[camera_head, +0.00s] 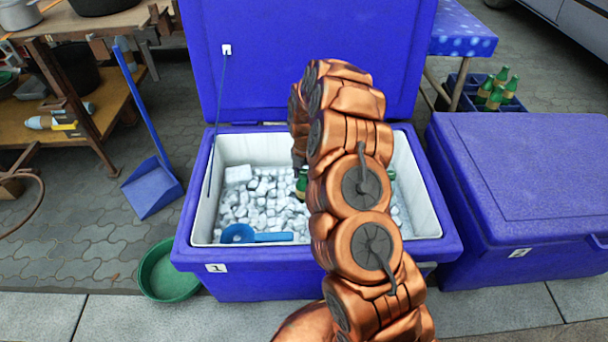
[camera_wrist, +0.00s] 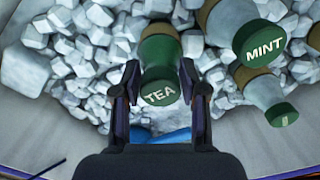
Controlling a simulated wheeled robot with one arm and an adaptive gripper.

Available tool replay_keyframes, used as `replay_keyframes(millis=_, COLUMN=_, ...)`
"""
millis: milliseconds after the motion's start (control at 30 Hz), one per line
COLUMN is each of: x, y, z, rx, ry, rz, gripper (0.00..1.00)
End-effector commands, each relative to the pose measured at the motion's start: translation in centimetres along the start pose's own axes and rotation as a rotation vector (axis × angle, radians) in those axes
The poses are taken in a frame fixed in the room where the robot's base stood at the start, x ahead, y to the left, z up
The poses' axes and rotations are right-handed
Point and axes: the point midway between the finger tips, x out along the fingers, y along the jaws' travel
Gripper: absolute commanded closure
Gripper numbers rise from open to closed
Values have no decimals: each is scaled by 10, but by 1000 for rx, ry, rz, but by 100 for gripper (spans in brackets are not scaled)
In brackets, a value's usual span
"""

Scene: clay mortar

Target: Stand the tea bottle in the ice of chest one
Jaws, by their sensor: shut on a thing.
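The tea bottle (camera_wrist: 160,55) has a green cap marked TEA and a brownish band. In the wrist view my gripper (camera_wrist: 159,76) is shut on it, one finger on each side near the cap. White ice lies around and behind the bottle; whether its base rests in the ice is hidden. Chest one (camera_head: 205,255) is blue with a white lining, a "1" label and a raised lid. A green bottle (camera_head: 302,183), seemingly the tea bottle, shows just left of the arm.
A blue scoop (camera_head: 255,235) lies on the ice at front left. A closed blue chest (camera_head: 520,160) stands to the right. A green basin (camera_head: 170,275) sits at left.

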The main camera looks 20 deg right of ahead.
Motion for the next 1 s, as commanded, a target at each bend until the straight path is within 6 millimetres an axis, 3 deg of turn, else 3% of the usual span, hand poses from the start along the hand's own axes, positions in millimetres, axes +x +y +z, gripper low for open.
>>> replay_keyframes(millis=633, x=10, y=0, z=0, rx=0, ry=0, rz=0, gripper=92)
replay_keyframes(millis=667, x=9, y=0, z=0, rx=0, ry=0, rz=0, gripper=54)
replay_keyframes(millis=900, x=9, y=0, z=0, rx=0, ry=0, rz=0, gripper=29)
replay_keyframes(millis=1000, x=9, y=0, z=0, rx=0, ry=0, rz=0, gripper=28)
